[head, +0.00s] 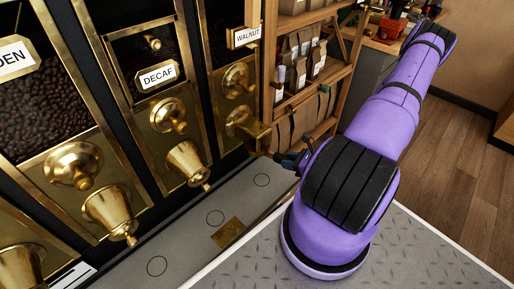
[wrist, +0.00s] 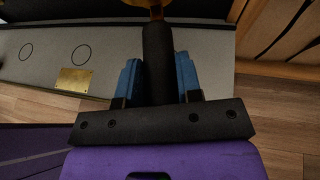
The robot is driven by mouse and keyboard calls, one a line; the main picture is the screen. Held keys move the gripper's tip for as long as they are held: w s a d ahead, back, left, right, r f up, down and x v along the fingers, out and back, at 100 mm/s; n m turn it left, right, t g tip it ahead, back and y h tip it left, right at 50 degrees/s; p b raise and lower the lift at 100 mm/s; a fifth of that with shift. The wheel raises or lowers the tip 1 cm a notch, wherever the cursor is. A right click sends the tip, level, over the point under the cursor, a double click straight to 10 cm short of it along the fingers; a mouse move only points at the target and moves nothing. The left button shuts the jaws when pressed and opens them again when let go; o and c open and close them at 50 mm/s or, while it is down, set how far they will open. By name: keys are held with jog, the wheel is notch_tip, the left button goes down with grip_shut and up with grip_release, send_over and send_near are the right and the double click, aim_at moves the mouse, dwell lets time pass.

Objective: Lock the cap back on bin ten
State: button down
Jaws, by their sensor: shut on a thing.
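My gripper (head: 291,161) is at the brass outlet fitting (head: 247,127) under the bin labelled WALNUT (head: 244,36). In the wrist view its blue fingers (wrist: 158,80) are shut on a dark cylindrical handle (wrist: 158,50), with brass showing at its far end. The WALNUT fitting points sideways toward my gripper, while its neighbours hang down. A round brass cap with a knob (head: 237,80) sits above it. I see no number ten, so I cannot tell which bin is bin ten. The join between handle and fitting is unclear.
The DECAF bin (head: 157,75) and its bell-shaped brass spout (head: 188,163) stand to the left. The grey ledge below (head: 190,238) has ring marks and a brass plate (head: 228,232).

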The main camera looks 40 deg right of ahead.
jog(key=shift+a, duration=0.25)
